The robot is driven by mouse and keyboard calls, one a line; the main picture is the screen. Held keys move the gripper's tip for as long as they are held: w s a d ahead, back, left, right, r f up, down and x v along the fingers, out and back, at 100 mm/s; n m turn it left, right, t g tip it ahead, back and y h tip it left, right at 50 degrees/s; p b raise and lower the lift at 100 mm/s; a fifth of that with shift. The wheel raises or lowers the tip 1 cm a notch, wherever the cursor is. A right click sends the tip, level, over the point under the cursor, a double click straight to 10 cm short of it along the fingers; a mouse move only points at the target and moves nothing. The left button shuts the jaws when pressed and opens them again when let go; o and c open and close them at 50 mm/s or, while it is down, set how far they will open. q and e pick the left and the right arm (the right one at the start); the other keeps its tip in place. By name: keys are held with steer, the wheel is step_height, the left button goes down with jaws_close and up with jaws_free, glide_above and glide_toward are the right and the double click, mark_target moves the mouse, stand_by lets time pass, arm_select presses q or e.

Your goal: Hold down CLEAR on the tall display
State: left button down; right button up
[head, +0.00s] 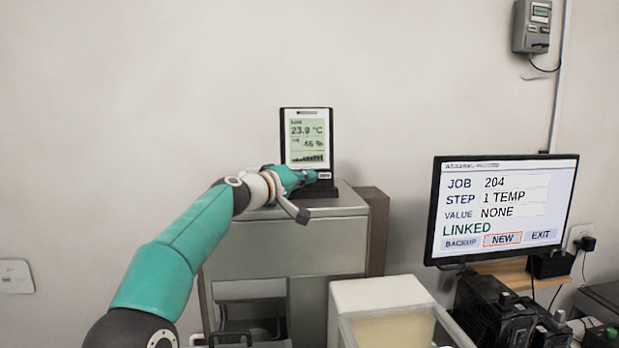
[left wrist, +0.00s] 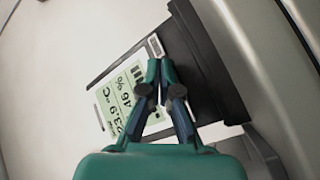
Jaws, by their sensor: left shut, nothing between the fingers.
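The tall display (head: 306,138) stands upright on a grey cabinet and reads 23.9 °C and 46 %. In the left wrist view its screen (left wrist: 112,101) appears tilted, partly hidden by the fingers. A small pale label (head: 324,175) sits at its lower right edge; its lettering is too small to read. My left gripper (head: 313,176) is shut and empty, with its fingertips at the lower front of the display. In the left wrist view the closed tips (left wrist: 160,63) lie just below the label (left wrist: 156,45). I cannot tell whether they touch the display. My right gripper is out of view.
The grey cabinet (head: 290,250) carries the display. A monitor (head: 502,208) at the right shows JOB 204, STEP 1 TEMP, VALUE NONE and LINKED.

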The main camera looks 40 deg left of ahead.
arm_select(q)
steer(key=shift+w+a+f, duration=0.1)
steer(key=shift+a+f, duration=0.1)
steer(key=shift+f, duration=0.05)
stand_by(1.3)
stand_by(0.4)
steer(key=shift+s+d+f+b, duration=0.15)
steer(key=shift+s+d+b, duration=0.15)
steer(key=shift+b, duration=0.25)
steer(key=shift+s+d+r, duration=0.1)
steer(key=shift+d+r, duration=0.1)
steer(key=shift+s+d+r+b, duration=0.2)
steer(key=shift+s+d+b, duration=0.5)
steer(key=shift+s+d, duration=0.35)
steer(key=shift+s+d+r, duration=0.1)
steer(key=shift+s+d, duration=0.15)
steer(key=shift+d, duration=0.25)
steer(key=shift+s+d+r, duration=0.1)
steer(key=shift+s+d, duration=0.15)
steer(key=shift+d, duration=0.2)
steer(key=shift+w, duration=0.1)
